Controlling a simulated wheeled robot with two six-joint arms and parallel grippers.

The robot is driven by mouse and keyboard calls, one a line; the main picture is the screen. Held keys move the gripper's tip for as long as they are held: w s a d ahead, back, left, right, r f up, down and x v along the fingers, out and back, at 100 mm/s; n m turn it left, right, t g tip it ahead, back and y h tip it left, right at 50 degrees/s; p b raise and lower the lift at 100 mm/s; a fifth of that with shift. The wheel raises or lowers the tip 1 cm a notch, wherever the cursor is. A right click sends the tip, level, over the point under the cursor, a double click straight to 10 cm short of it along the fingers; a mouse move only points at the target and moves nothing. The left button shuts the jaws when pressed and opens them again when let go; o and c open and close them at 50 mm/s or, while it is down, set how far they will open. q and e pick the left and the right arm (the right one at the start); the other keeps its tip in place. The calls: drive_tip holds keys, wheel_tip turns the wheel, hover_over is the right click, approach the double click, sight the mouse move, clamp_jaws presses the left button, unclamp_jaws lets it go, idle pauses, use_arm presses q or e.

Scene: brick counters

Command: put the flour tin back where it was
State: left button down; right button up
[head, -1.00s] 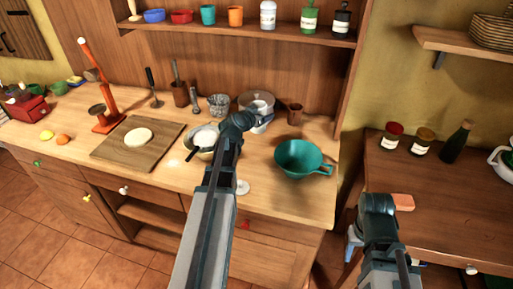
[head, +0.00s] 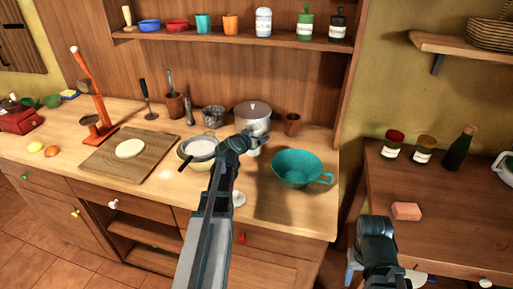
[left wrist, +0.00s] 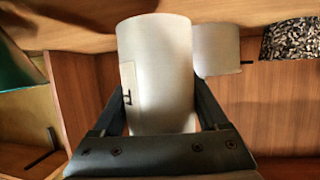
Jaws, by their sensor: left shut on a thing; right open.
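The flour tin (left wrist: 158,75), a white cylinder with a pale label at its left side, fills the middle of the left wrist view. My left gripper is shut on it, one finger on each side. In the head view my left gripper (head: 256,141) is over the back of the counter, in front of the lidded pot, and its arm hides most of the tin. I cannot tell whether the tin touches the counter. My right gripper (head: 378,232) is open in front of the right-hand table, to the left of a brick-like orange block.
The lidded pot (head: 252,115) stands close behind the left gripper. A teal colander (head: 298,168) is to its right, a sieve over a bowl (head: 200,147) to its left. The wall shelf (head: 215,34) holds cups and labelled jars. The orange block (head: 406,211) lies on the right-hand table.

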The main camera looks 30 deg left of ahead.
use_arm(q)
wheel_tip(320, 180, down, 4)
drive_tip(key=b, duration=0.3)
drive_tip(key=shift+r, duration=0.2)
unclamp_jaws()
drive_tip(key=shift+r, duration=0.1)
drive_tip(key=p+v, duration=0.4)
drive_tip(key=v, duration=0.6)
drive_tip(key=shift+s+r, duration=0.1)
drive_tip(key=shift+s, duration=0.15)
drive_tip(key=shift+s+d+r, duration=0.1)
drive_tip(key=shift+s+r, duration=0.1)
drive_tip(key=shift+s, duration=0.5)
